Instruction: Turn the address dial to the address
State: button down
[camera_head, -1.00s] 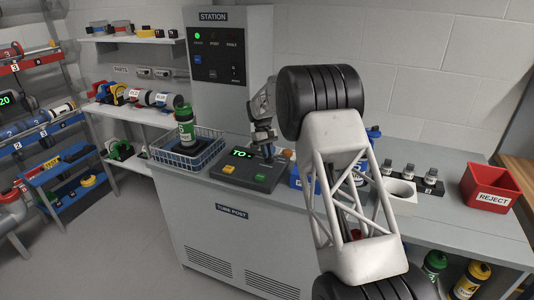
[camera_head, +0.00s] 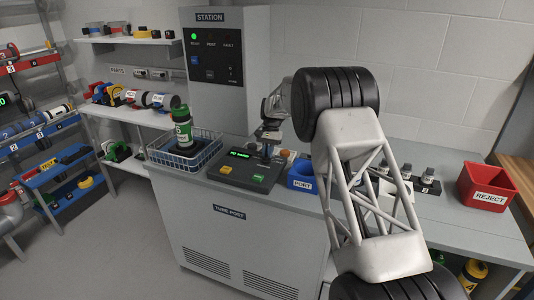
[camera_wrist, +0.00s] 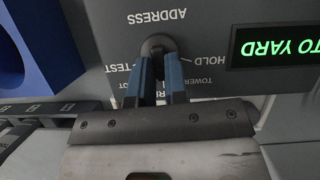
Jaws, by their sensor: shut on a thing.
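The address dial (camera_wrist: 157,47) is a dark round knob under the word ADDRESS, which appears upside down in the wrist view. Labels such as HOLD, TOWER and TEST ring it; some are hidden behind my fingers. My gripper (camera_wrist: 160,72) has its two blue fingers shut on the dial. Which way the dial's pointer faces is unclear. The green display (camera_wrist: 279,47) beside it reads TO YARD. In the head view the dark console (camera_head: 240,178) sits on the counter, with my gripper (camera_head: 266,150) over its back right part; the dial is hidden there.
A wire basket (camera_head: 184,165) with a green-capped tube (camera_head: 183,132) stands left of the console. A blue PORT bin (camera_head: 301,177) is close on its right, and a red REJECT bin (camera_head: 489,187) is far right. The grey station cabinet (camera_head: 229,75) rises behind.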

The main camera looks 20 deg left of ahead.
jog(key=shift+f+m, duration=0.15)
jog(key=shift+m, duration=0.25)
jog(key=c, duration=1.1)
grip_release()
jog(key=shift+c, duration=0.2)
jog(key=shift+w+r, duration=0.1)
jog(key=shift+r, duration=0.1)
jog(key=v, duration=0.7)
jog(key=shift+r, duration=0.25)
jog(key=shift+d, duration=0.15)
